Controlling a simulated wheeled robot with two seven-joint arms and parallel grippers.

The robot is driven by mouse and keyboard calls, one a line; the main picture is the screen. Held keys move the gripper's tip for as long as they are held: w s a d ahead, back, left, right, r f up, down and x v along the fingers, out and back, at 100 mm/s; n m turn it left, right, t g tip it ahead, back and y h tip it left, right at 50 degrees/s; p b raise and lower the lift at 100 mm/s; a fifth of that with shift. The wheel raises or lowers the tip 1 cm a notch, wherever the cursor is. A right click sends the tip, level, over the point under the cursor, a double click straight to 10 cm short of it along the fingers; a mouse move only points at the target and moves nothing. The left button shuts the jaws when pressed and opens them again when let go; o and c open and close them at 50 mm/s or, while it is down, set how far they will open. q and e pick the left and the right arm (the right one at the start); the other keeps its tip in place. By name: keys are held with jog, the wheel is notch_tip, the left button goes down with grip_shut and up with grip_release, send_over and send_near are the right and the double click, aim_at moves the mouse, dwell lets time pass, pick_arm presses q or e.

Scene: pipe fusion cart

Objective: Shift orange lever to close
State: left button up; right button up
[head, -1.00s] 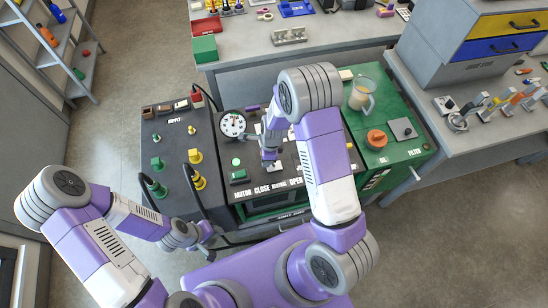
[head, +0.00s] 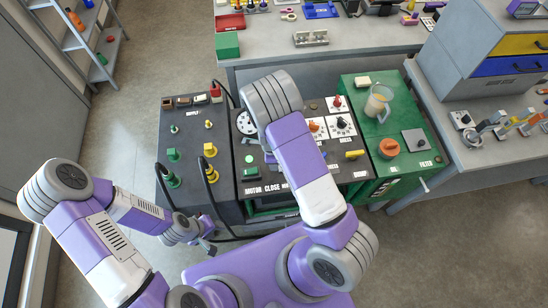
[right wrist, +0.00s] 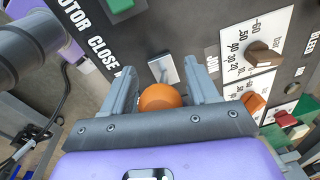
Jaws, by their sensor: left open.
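The orange lever shows in the right wrist view as a round orange knob (right wrist: 160,97) beside a light plate with a metal stem (right wrist: 163,70), near the CLOSE lettering on the dark panel. My right gripper (right wrist: 161,85) has its two grey fingers apart, one on each side of the knob, with narrow gaps showing. The knob's lower part is hidden behind the gripper body. In the head view my right arm covers the lever and the right gripper. My left gripper (head: 209,243) is open and empty, low in front of the cart's left part.
The panel has a dial knob (right wrist: 264,56) and a smaller orange knob (right wrist: 253,102) right of the lever. A green tray (head: 410,165) with a jug (head: 378,102) is at right. Black cables (head: 209,185) hang by the supply block (head: 190,125).

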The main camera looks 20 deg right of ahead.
jog(key=shift+r, duration=0.15)
jog(key=r, duration=0.4)
jog(key=r+p, duration=0.1)
jog(key=r, duration=0.2)
jog(key=shift+s+a+r, duration=0.1)
jog(key=shift+s+a, duration=0.15)
pick_arm(q)
jog(key=shift+r, duration=0.4)
pick_arm(e)
jog(key=shift+a, duration=0.1)
